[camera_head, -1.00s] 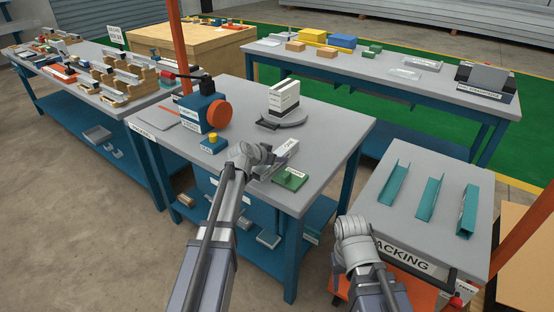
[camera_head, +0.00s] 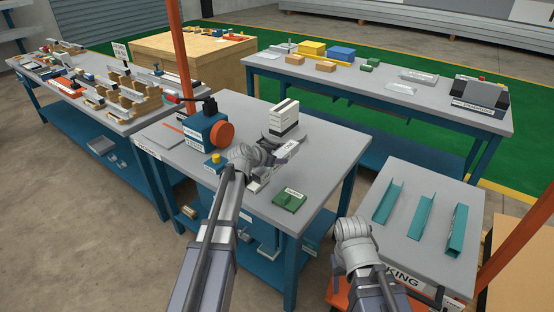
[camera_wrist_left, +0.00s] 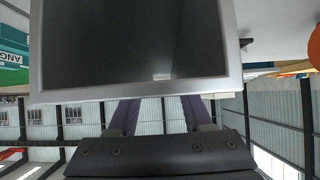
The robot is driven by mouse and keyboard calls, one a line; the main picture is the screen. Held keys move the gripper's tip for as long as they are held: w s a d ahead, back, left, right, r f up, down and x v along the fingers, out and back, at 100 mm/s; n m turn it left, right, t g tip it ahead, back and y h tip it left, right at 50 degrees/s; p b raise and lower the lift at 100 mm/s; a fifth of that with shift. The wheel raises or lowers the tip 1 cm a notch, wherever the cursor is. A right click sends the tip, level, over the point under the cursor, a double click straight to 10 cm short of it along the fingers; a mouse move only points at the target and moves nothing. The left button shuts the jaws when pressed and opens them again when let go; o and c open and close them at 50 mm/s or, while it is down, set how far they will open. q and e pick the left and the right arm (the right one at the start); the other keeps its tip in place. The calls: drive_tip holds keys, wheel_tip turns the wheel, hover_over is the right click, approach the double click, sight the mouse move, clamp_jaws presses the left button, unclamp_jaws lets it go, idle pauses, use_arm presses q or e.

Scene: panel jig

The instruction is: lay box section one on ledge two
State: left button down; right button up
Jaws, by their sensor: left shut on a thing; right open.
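Box section one is a grey hollow bar marked ONE (camera_head: 289,148), held above the middle bench. My left gripper (camera_head: 262,160) is shut on it. In the left wrist view its open end shows as a grey square rim (camera_wrist_left: 234,50) with a dark inside, filling the upper middle. I cannot tell which thing is ledge two.
The packing table (camera_head: 440,185) holds teal profiles (camera_head: 388,202). A back bench (camera_head: 400,105) holds boxes and a dark device (camera_head: 480,93).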

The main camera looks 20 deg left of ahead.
use_arm(q)
drive_tip(key=shift+r, duration=0.45)
drive_tip(key=s+d+m+g+h, duration=0.2)
drive_tip(key=s+d+m, duration=0.1)
drive_tip(key=s, duration=1)
drive_tip(key=s+d+m+g+h, duration=0.2)
drive_tip(key=s+m+h, duration=0.1)
drive_tip(key=s, duration=1)
drive_tip(key=shift+d+m, duration=0.4)
drive_tip(key=shift+m, duration=0.1)
